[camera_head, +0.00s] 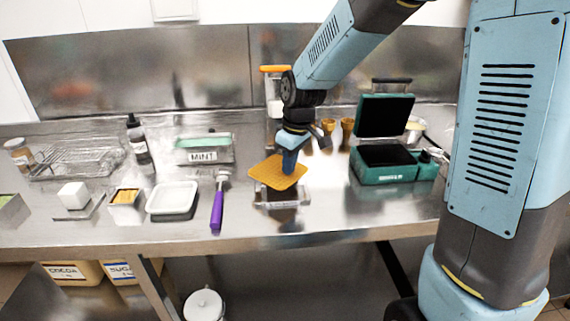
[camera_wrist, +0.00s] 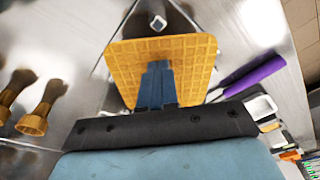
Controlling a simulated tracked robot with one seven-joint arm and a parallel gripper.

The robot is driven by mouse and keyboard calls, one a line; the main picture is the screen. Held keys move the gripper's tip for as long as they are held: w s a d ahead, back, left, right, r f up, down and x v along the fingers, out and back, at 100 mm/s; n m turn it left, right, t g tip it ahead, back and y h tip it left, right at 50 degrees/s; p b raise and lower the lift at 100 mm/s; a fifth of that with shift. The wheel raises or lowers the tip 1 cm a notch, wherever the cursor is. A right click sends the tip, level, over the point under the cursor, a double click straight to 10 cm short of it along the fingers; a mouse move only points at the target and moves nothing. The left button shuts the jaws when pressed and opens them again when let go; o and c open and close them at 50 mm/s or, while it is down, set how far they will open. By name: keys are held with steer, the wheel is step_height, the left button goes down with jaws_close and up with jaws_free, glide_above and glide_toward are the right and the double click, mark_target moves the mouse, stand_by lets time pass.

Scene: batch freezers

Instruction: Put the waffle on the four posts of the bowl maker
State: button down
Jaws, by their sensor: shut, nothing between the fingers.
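The waffle (camera_head: 266,175) is a flat golden square with a grid. It lies roughly level above the clear base of the bowl maker (camera_head: 268,203) near the counter's front. The posts are hidden under the waffle, so I cannot tell whether it rests on all four. In the wrist view the waffle (camera_wrist: 195,58) spreads out behind my fingers. My gripper (camera_head: 289,172) points down over the waffle's right part, shut and empty; its fingers also show in the wrist view (camera_wrist: 157,68). I cannot tell whether the fingertips touch the waffle.
An open green waffle iron (camera_head: 392,165) stands to the right. A purple-handled scoop (camera_head: 217,208) and a white tray (camera_head: 172,198) lie to the left. Brown cones (camera_head: 347,130) stand behind. A mint tub (camera_head: 204,150) is at back left. The counter's front edge is close.

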steer(key=s+d, duration=0.6)
steer(key=d, duration=0.3)
steer(key=s+d+r+m+t, duration=0.2)
steer(key=s+d+r+m, duration=0.3)
steer(key=s+r, duration=0.2)
steer(key=s+d+r+m+t+h, duration=0.1)
steer(key=s+d+r+m+t, duration=0.1)
steer(key=s+d+r+m, duration=0.3)
steer(key=shift+s+r+m+t+h, duration=0.35)
steer(key=shift+s+r, duration=1.05)
steer(key=shift+r, duration=0.55)
